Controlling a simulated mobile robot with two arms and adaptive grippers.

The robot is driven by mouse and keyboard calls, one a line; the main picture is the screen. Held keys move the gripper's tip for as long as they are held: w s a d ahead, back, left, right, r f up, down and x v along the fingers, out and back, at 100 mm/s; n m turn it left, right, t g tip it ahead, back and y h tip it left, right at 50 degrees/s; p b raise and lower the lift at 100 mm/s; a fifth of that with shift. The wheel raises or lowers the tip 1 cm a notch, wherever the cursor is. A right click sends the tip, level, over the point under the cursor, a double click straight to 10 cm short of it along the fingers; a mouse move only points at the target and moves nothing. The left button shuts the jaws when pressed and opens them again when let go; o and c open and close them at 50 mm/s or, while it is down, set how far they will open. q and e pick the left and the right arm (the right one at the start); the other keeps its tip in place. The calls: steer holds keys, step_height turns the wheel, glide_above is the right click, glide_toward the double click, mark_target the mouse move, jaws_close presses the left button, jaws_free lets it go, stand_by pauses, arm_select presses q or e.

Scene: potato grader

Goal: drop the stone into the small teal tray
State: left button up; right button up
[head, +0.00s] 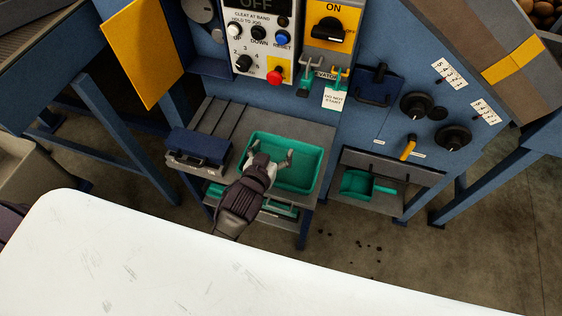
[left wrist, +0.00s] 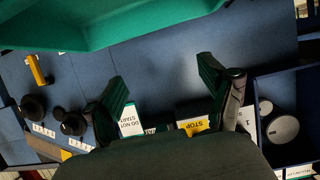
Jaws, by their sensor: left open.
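The teal tray (head: 306,176) lies on a grey shelf below the control panel. In the left wrist view, a large teal wall (left wrist: 100,22) crosses the top of the picture. My left gripper (head: 273,151) is over the tray's left part in the head view and hides some of it. Its two fingers are spread apart, and the left wrist view shows nothing between the fingertips (left wrist: 162,78). I cannot make out the stone in either view. Whether the fingers touch the tray is unclear. My right gripper is not in view.
A dark blue box (head: 199,148) stands left of the tray. A teal scoop (head: 364,184) lies on the shelf to the right. A red button (head: 274,77) and dark knobs (head: 416,105) are on the panels above. Small dark crumbs dot the floor.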

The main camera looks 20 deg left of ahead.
arm_select(q)
steer(key=v, duration=1.1)
steer(key=shift+w, duration=0.1)
steer(key=s+f+m+g+p, duration=0.1)
steer(key=s+f+g, duration=0.3)
steer(key=f, duration=1)
steer(key=s+f+m+g, duration=0.15)
steer(key=s+f, duration=0.45)
steer(key=f, duration=0.8)
steer(key=s+a+f+g, duration=0.3)
steer(key=s+f, duration=0.4)
steer(key=s, duration=0.3)
steer(key=s+a+f+g, duration=0.4)
steer(key=s+f, duration=0.4)
steer(key=s, duration=0.3)
steer(key=shift+a+p, duration=0.4)
steer(key=shift+a, duration=0.3)
steer(key=shift+f+n, duration=0.1)
steer(key=shift+n, duration=0.15)
